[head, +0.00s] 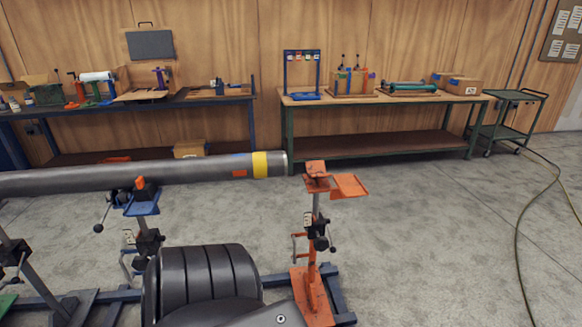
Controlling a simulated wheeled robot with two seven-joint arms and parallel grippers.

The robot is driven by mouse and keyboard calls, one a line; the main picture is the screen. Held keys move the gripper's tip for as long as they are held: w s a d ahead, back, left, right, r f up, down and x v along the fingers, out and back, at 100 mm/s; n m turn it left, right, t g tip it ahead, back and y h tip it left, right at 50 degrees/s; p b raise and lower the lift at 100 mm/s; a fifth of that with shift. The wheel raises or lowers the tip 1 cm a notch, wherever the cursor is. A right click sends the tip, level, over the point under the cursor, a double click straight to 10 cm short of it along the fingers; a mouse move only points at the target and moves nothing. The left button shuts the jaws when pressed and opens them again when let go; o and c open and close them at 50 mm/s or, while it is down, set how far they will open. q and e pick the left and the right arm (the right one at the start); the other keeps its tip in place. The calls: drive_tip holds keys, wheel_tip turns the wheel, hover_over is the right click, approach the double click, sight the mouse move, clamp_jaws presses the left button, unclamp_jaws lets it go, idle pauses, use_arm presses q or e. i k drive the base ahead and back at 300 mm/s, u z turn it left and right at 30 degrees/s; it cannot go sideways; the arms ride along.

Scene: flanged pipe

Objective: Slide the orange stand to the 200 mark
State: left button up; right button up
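The orange stand (312,256) stands upright right of centre, its orange base (308,297) on the blue floor rail (274,282). Its orange head (317,178) has a flat plate reaching to the right. The head is just right of the end of the grey pipe (190,170), which has a yellow band (260,165) near that end. I cannot read a 200 mark or any scale along the rail. Part of the rail is hidden behind dark parts low in the picture. Neither of my grippers shows in the head view.
A blue stand (143,205) is under the pipe on the left, with another stand at the far left edge. Two workbenches (372,99) line the wooden wall, with a green cart (508,105) at right. A hose (519,240) lies on the floor.

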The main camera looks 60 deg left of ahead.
sight(310, 297)
drive_tip(key=u, duration=0.6)
drive_tip(key=i, duration=0.85)
drive_tip(key=u, duration=0.65)
